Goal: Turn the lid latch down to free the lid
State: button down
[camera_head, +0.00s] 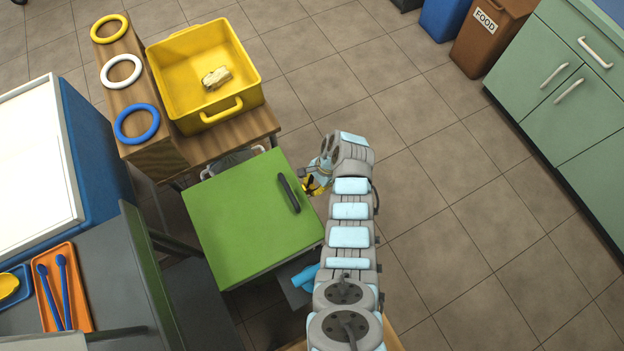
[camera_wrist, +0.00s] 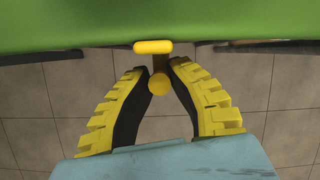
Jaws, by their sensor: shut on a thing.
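The green lid (camera_head: 235,215) has a dark handle (camera_head: 289,193) near its right edge. In the wrist view, the lid (camera_wrist: 60,25) spans the top of the picture. The lid latch shows there as a yellow bar (camera_wrist: 153,47) at the lid's edge, with a short brown stem and a yellow round knob (camera_wrist: 158,84). My gripper (camera_wrist: 156,72) is shut on the latch, its dark-padded yellow fingers on either side of the stem and knob. In the head view, my gripper (camera_head: 313,185) is at the lid's right edge, and the latch is hidden there.
A yellow bin (camera_head: 207,110) with a pale piece inside stands on a wooden bench behind the lid. Blue, white and yellow rings lie beside it. An orange tray (camera_head: 45,275) is at the lower left. Green cabinets (camera_head: 570,90) stand right, with open floor between.

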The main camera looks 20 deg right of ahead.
jog(key=shift+s+r+t+p, duration=0.15)
jog(key=shift+s+t+p, duration=0.1)
jog(key=shift+t+p, duration=0.35)
jog(key=shift+s+t+p, duration=0.2)
jog(key=shift+t+p, duration=0.6)
jog(key=shift+p, duration=0.05)
jog(key=t+b, duration=0.2)
jog(key=b, duration=0.1)
jog(key=s+f+n+t+b, duration=0.1)
jog(key=t+b, duration=0.1)
jog(key=b, duration=0.1)
jog(key=f+n+t+y+b, duration=0.1)
jog(key=t+b, duration=0.2)
jog(key=shift+s+d, duration=0.1)
jog(key=shift+s, duration=0.05)
jog(key=shift+t+b, duration=0.3)
jog(key=shift+t, duration=0.2)
jog(key=shift+r, duration=0.1)
jog(key=c, duration=1)
grip_release()
jog(key=shift+o, duration=0.2)
